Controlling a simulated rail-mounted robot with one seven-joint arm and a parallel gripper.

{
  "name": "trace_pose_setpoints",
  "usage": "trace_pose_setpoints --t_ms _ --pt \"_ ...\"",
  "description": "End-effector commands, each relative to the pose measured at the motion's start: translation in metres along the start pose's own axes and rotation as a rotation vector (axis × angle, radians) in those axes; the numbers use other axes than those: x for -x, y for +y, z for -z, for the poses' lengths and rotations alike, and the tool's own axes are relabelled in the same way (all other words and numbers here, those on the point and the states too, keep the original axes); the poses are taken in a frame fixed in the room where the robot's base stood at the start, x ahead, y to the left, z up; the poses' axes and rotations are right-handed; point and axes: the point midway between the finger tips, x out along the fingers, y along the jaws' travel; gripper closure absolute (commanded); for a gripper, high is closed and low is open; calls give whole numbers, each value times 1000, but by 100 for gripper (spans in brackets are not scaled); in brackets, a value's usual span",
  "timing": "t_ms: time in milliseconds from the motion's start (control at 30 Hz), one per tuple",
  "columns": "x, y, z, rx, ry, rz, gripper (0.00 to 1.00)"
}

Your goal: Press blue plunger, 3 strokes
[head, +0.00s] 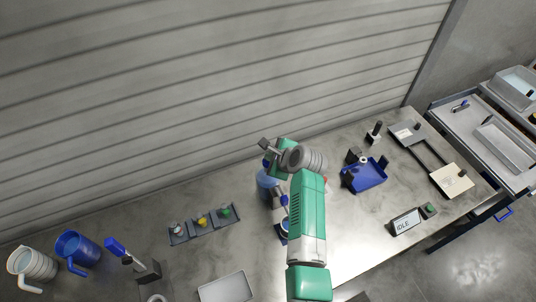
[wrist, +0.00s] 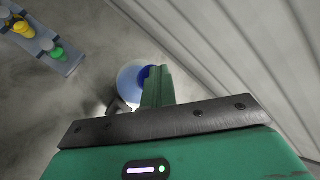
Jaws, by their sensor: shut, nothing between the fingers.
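A light-blue round bottle (head: 266,184) stands near the back wall, partly hidden behind my arm in the head view. The bottle also shows in the wrist view (wrist: 129,84). Its darker blue plunger (wrist: 145,72) shows there beside my fingers. My gripper (wrist: 157,80) is shut and empty, with its green fingers over the bottle's top. In the head view, my gripper (head: 275,164) is above the bottle, and the fingertips are hard to make out. I cannot tell whether the fingers touch the plunger.
A rack (head: 203,229) with grey, yellow and green pieces sits left of the bottle. A blue tray (head: 363,176) and an IDLE sign (head: 405,222) are to the right. Two jugs, including a blue one (head: 77,250), stand far left. The ribbed wall (head: 200,90) is close behind.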

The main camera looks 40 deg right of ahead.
Motion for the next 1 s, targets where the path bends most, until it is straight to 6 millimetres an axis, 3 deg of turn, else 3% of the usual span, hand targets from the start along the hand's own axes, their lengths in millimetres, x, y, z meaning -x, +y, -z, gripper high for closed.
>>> trace_pose_setpoints --t_ms 1000 --pt "29 -20 -21 0 1 -1 100"
